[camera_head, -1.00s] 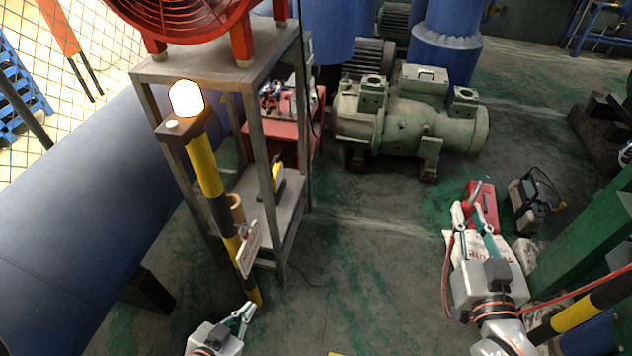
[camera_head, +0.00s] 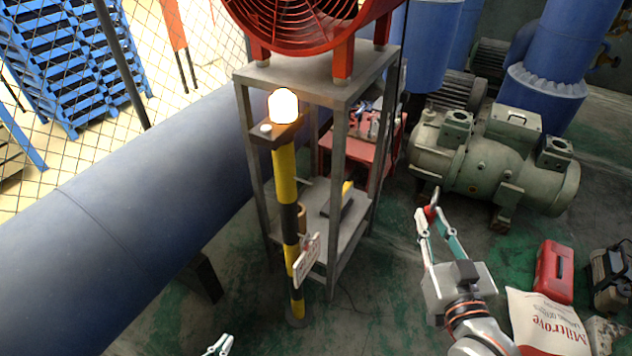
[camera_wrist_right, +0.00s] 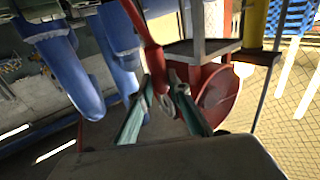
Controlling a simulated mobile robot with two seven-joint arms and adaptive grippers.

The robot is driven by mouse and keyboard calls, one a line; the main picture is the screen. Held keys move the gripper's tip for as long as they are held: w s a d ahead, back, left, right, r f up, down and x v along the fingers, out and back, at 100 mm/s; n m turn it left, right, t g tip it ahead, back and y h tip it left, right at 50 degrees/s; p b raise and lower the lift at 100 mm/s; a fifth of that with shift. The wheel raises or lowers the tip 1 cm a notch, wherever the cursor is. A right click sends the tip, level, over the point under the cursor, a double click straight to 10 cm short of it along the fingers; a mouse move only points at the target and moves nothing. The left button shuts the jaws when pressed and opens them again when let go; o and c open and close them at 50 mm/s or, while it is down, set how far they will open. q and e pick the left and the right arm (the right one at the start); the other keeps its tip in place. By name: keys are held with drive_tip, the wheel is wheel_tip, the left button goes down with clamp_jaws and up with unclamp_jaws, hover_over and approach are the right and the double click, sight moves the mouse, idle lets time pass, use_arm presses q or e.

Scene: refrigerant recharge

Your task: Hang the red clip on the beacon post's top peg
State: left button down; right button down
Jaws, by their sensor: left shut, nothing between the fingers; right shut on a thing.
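The beacon post (camera_head: 285,178) stands upright left of centre in the head view, banded yellow and black, with a glowing lamp (camera_head: 283,107) on its top bracket. A small pale knob (camera_head: 266,129) sits on the bracket's left; I cannot tell whether it is the top peg. My right gripper (camera_head: 432,215) is right of the post, clear of it, shut on the red clip (camera_head: 429,211). In the right wrist view, the red clip (camera_wrist_right: 150,50) extends up from between the fingertips, partly hidden. My left gripper (camera_head: 222,345) is shut and empty at the bottom edge.
A metal rack (camera_head: 335,85) carrying a red fan (camera_head: 300,25) stands close behind the post. A white sign (camera_head: 306,262) hangs on the post's lower part. A large blue pipe (camera_head: 130,210) runs at left. A green pump (camera_head: 490,160) and red case (camera_head: 554,272) are at right.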

idle(0.5)
drive_tip(key=w+a+f+n+y, duration=0.2)
drive_tip(key=w+a+f, duration=0.4)
drive_tip(key=w+a, duration=0.3)
drive_tip(key=w+a+f+n+g+y, duration=0.1)
drive_tip(key=w+a+f+n+y, duration=0.2)
drive_tip(key=w+a, duration=0.6)
drive_tip(key=shift+a+f+g+y, duration=0.3)
drive_tip(key=shift+a+f+y, duration=1.05)
drive_tip(key=shift+a, duration=0.85)
drive_tip(key=shift+w, duration=0.1)
drive_tip(key=shift+p, duration=0.45)
drive_tip(key=shift+w+a+f, duration=0.1)
drive_tip(key=shift+a+f, duration=0.1)
drive_tip(key=shift+f, duration=0.05)
drive_tip(key=shift+w+a+f+b, duration=0.15)
drive_tip(key=shift+a+b, duration=0.1)
drive_tip(key=shift+b, duration=0.05)
drive_tip(key=shift+w+a+f, duration=0.1)
drive_tip(key=shift+a, duration=0.05)
idle(0.8)
